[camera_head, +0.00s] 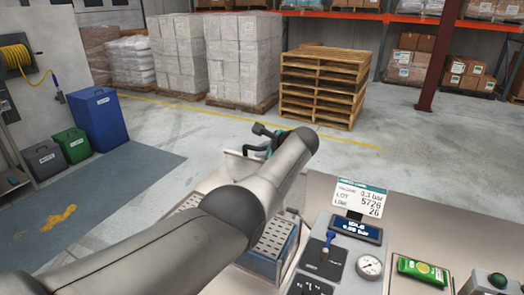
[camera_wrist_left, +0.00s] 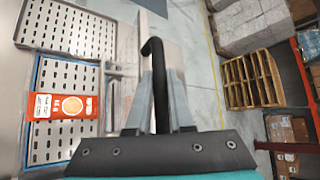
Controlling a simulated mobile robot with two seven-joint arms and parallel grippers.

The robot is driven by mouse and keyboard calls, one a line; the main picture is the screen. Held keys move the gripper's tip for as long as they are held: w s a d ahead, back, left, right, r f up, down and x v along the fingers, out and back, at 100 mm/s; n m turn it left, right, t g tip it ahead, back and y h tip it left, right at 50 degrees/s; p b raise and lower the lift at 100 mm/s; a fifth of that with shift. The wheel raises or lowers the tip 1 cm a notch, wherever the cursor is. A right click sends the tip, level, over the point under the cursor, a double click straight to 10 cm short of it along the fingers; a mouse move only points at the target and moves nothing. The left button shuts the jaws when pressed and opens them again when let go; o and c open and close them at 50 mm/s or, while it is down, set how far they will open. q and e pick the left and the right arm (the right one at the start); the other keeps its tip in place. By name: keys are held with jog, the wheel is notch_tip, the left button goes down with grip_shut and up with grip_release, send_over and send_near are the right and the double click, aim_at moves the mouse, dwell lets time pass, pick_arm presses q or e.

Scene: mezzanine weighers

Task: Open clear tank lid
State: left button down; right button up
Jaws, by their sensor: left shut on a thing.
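My left gripper (camera_wrist_left: 162,100) is shut on a black hooked bar (camera_wrist_left: 154,50); the bar's bent end sticks out beyond the fingertips in the left wrist view. In the head view my left arm reaches across the middle, and the gripper (camera_head: 262,148) is mostly hidden behind it. A black end (camera_head: 262,129) shows past the arm there. I cannot make out a clear lid or tank for sure in either view, so whether the bar belongs to the lid cannot be told. My right gripper is not in view.
Slotted trays (camera_wrist_left: 66,32) lie beside the gripper, one with an orange packet (camera_wrist_left: 66,105). A control panel (camera_head: 325,262) with a gauge (camera_head: 369,265), a display card (camera_head: 361,197) and a green packet (camera_head: 421,270) are at right. Wooden pallets (camera_head: 323,85) stand beyond open floor.

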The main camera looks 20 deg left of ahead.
pick_arm(q)
jog(key=c, duration=0.8)
grip_release()
jog(key=shift+d, duration=0.1)
jog(key=p+v, duration=0.1)
jog(key=v, duration=1.4)
jog(key=shift+p, duration=0.35)
jog(key=shift+s, duration=0.1)
